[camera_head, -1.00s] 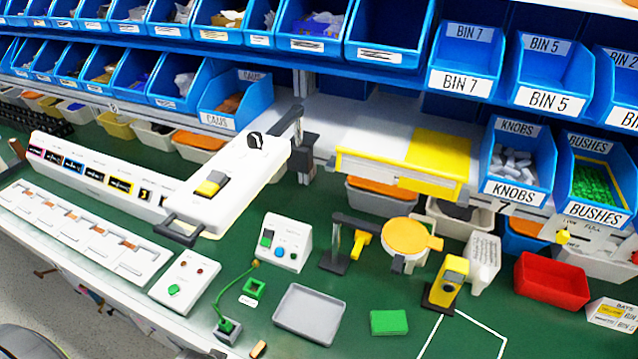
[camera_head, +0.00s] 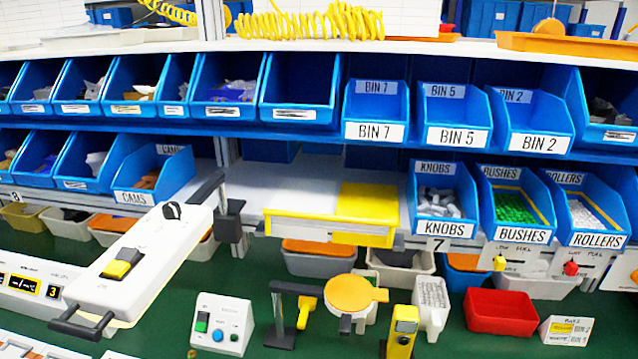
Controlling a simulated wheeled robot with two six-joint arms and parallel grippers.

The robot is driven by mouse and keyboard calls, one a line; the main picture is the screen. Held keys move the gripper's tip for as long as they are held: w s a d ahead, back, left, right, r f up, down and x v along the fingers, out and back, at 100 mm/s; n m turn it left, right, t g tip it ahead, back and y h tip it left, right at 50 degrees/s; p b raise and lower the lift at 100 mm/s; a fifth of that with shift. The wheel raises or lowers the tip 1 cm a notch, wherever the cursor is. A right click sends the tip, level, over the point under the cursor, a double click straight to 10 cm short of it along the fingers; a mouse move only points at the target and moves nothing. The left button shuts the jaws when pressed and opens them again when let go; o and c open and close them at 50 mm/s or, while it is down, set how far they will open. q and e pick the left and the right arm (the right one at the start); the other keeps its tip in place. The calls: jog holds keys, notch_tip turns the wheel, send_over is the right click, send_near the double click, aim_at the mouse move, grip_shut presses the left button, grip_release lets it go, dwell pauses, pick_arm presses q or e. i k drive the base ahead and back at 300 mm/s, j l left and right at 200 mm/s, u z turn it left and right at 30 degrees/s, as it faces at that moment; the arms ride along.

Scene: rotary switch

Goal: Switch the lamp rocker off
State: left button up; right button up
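A long white housing (camera_head: 152,252) slants across the left of the view, with a black handle at its near end and a black bracket at its far end. A yellow rocker (camera_head: 122,263) in a dark frame sits on its top face, and a black rotary knob (camera_head: 172,211) sits farther up. I see no label on the housing, and I cannot tell which way the rocker is tipped. Neither of my grippers is in view.
A white box with coloured buttons (camera_head: 221,325), an orange disc on a stand (camera_head: 354,293) and a red tray (camera_head: 501,312) stand on the green bench. Blue bins (camera_head: 445,202) line the shelves behind. A yellow-and-white shelf (camera_head: 330,229) juts out at the middle.

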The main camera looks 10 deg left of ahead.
aim_at(126, 257)
jog(key=k+j+u, duration=0.15)
jog(key=u, duration=0.3)
jog(key=k+j+u, duration=0.1)
jog(key=j+u, duration=0.4)
jog(key=l, duration=0.1)
